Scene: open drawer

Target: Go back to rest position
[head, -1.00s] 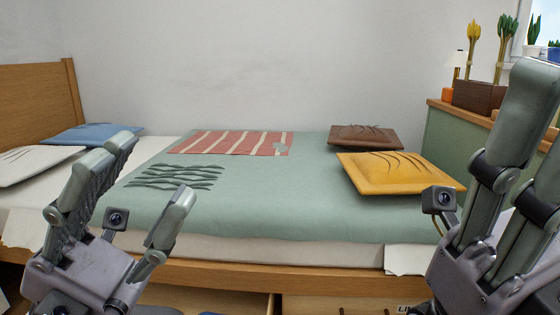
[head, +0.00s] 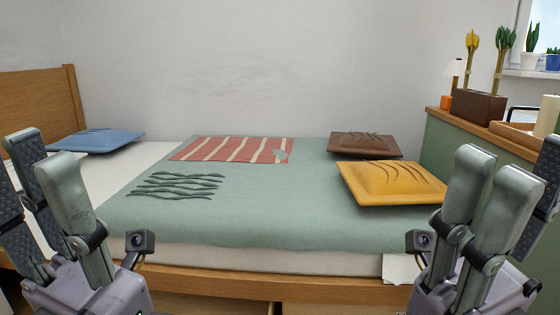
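My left gripper (head: 42,158) is in the lower left of the head view, raised in front of the bed. Its fingers point up and stand apart, with nothing seen between them. My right gripper (head: 522,170) is in the lower right, also fingers up, spread and empty. Both are clear of the bedding in the picture. The bed (head: 300,284) has a wooden frame and a green blanket (head: 280,215). An open drawer (head: 210,305) under the bed shows only a thin strip at the bottom edge; its contents are out of view.
A yellow cushion (head: 390,184), a brown cushion (head: 365,145) and a blue cushion (head: 97,140) lie on the bed. A red striped cloth (head: 232,149) lies on the blanket. A green cabinet (head: 450,140) with plants and a tray stands at the right.

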